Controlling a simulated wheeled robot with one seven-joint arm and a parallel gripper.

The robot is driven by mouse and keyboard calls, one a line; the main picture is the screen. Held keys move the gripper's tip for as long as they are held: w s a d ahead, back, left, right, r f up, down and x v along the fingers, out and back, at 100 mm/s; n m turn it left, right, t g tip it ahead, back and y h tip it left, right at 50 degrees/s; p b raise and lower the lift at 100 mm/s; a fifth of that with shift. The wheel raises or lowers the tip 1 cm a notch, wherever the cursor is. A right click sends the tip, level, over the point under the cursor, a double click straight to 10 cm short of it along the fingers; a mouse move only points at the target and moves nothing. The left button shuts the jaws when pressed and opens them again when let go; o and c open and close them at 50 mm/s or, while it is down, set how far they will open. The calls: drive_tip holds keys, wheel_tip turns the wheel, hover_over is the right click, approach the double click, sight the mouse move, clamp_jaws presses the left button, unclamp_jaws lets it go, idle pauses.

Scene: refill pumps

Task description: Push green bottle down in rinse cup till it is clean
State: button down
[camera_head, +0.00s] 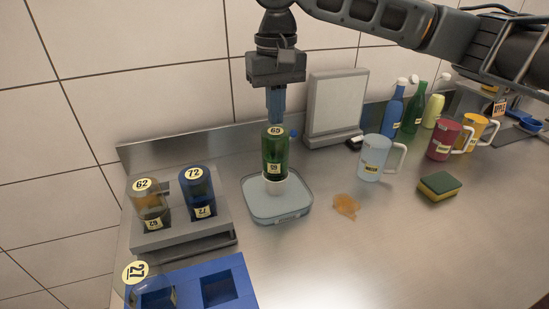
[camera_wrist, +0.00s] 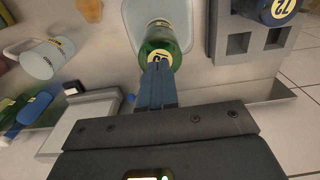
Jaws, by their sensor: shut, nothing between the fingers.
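The green bottle (camera_head: 274,150), labelled 65, stands upside down in the small white rinse cup (camera_head: 276,185) on a pale grey tray (camera_head: 262,205). My gripper (camera_head: 275,118) points straight down above the bottle with its blue fingers shut and empty. The fingertips are at the bottle's upturned base, touching it or very close; I cannot tell which. In the wrist view, the green bottle (camera_wrist: 160,42) shows just beyond the shut fingertips (camera_wrist: 157,66). The inside of the cup is hidden.
Left, a grey rack (camera_head: 185,235) holds bottles 62 (camera_head: 150,205) and 72 (camera_head: 197,190); a blue crate (camera_head: 238,285) is in front. Right are a pale blue mug (camera_head: 372,160), an orange spill (camera_head: 346,206) and a sponge (camera_head: 439,186). A grey panel (camera_head: 336,105) stands behind. The front right counter is clear.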

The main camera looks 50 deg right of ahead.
sight(275, 131)
drive_tip(key=shift+f, duration=0.1)
idle(0.3)
drive_tip(key=shift+f+b, duration=0.65)
drive_tip(key=shift+f, duration=1.1)
drive_tip(key=shift+r, duration=0.1)
drive_tip(key=shift+r+p, duration=2.5)
drive_tip(key=shift+f, duration=0.1)
